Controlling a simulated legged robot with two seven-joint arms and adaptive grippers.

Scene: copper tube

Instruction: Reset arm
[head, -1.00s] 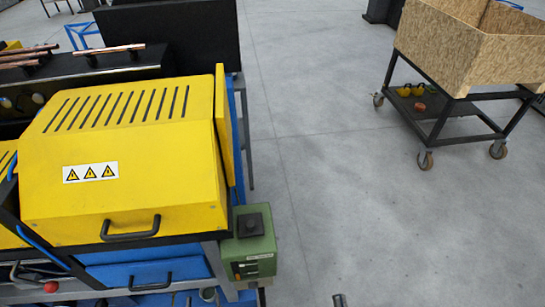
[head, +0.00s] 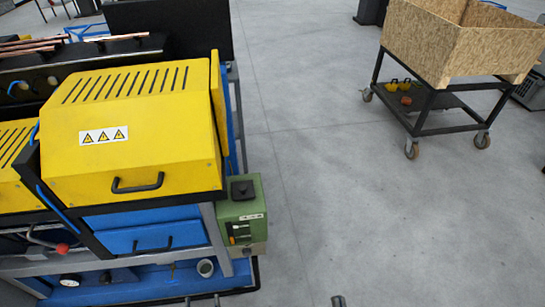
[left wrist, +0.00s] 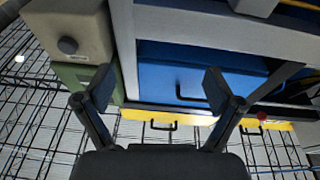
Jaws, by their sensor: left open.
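My left gripper (left wrist: 158,90) is open in the left wrist view, its two dark fingers wide apart with nothing between them. In the head view only small dark tips of it (head: 204,301) show at the bottom edge, in front of the machine. A small dark tip of my right gripper (head: 338,300) shows at the bottom edge over bare floor; the rest is out of frame. The yellow machine cover (head: 135,150) is closed, with a black handle and a warning label. Copper tubes (head: 30,48) lie on the black rack at the upper left.
A green control box (head: 241,212) sticks out at the machine's right corner. A blue drawer front (head: 150,238) with a black handle is below the cover. A wheeled cart with a chipboard bin (head: 430,40) stands at the upper right. The floor between is clear.

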